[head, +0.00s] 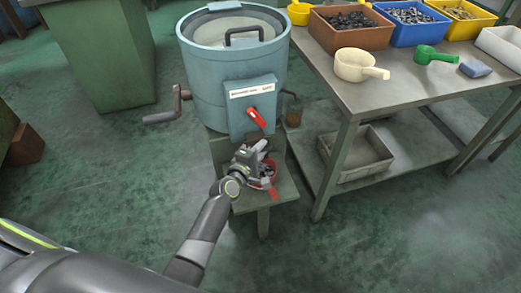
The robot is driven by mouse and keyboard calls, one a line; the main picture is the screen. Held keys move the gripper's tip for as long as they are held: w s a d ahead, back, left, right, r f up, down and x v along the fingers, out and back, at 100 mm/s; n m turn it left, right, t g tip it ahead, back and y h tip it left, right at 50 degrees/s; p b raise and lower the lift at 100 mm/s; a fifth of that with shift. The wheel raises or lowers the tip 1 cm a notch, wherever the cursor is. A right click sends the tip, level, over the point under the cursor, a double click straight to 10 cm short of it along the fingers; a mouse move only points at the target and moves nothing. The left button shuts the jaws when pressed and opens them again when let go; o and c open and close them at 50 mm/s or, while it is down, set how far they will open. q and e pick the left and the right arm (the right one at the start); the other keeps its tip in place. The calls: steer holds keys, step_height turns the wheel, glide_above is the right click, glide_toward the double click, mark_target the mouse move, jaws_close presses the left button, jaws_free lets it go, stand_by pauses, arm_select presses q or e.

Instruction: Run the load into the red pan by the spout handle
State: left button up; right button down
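The red spout handle (257,117) is on the blue-grey box at the front of a round drum (205,85). It slants down to the right. The red pan (274,193) stands on a small green stand below the spout. My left gripper (262,146) is just below the red handle and in front of the pan. It hides most of the pan and the spout mouth. Its fingers are small and overlap the pan, so I cannot tell whether they are open or shut. Some grey pieces show near the pan, partly hidden. My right gripper is out of view.
The drum has a lid with a dark handle (248,33) and a side crank (160,117). At right, a table (400,97) holds bins of parts, a cream scoop (355,66) and a green scoop (432,55). A grey tray (358,159) sits on its lower shelf. The front floor is clear.

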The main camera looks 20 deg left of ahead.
mark_target(255, 142)
arm_select(q)
jaws_close()
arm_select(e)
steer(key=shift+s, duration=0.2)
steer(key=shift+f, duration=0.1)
